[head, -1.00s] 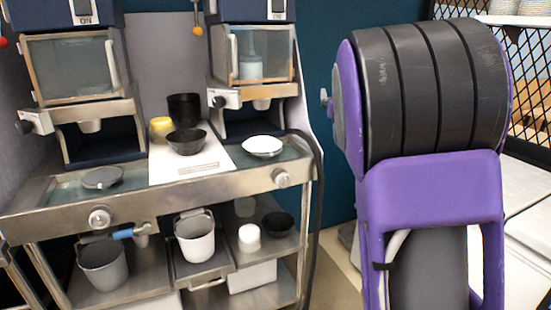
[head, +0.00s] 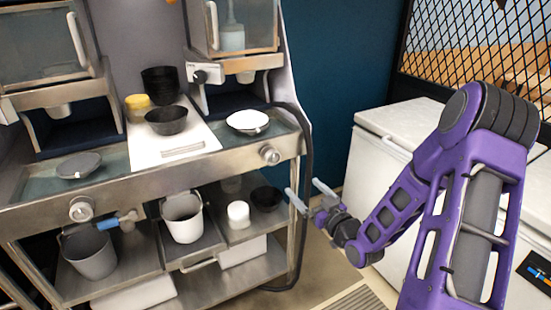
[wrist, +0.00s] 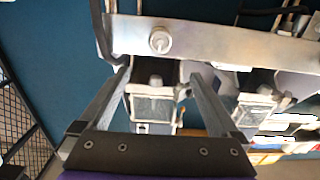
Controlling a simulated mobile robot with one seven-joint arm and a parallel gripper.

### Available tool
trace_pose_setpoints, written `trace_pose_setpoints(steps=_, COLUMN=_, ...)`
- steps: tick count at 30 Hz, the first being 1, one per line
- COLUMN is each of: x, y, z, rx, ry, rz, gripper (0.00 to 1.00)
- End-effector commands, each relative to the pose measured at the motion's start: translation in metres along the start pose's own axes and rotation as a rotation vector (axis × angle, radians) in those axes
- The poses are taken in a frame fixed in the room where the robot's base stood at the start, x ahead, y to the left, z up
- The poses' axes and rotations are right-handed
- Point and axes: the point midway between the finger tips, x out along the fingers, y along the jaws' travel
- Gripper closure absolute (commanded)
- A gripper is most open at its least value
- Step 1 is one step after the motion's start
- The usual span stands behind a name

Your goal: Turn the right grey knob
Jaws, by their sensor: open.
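The right grey knob (head: 270,154) is a round metal knob on the front edge of the steel counter (head: 185,178), at its right end. A second grey knob (head: 81,208) sits farther left on the same edge. My gripper (head: 303,187) is open and empty, to the right of the right knob and a little lower in the head view, apart from it. In the wrist view, which looks upside down, a knob (wrist: 160,40) shows beyond my open fingers (wrist: 160,74), roughly centred between them. Nothing lies between the fingers and that knob.
A black hose (head: 304,225) hangs down the counter's right side, close to my gripper. Grey and white buckets (head: 183,220) stand on the lower shelf. A white bowl (head: 247,121) is on the counter. White chests (head: 400,120) stand at the right.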

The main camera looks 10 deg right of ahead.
Motion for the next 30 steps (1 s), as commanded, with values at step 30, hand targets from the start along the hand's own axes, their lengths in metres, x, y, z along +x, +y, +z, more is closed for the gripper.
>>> trace_pose_setpoints(steps=30, x=0.17, y=0.0, z=0.0, rx=-0.001, ry=0.0, rz=0.0, gripper=0.02)
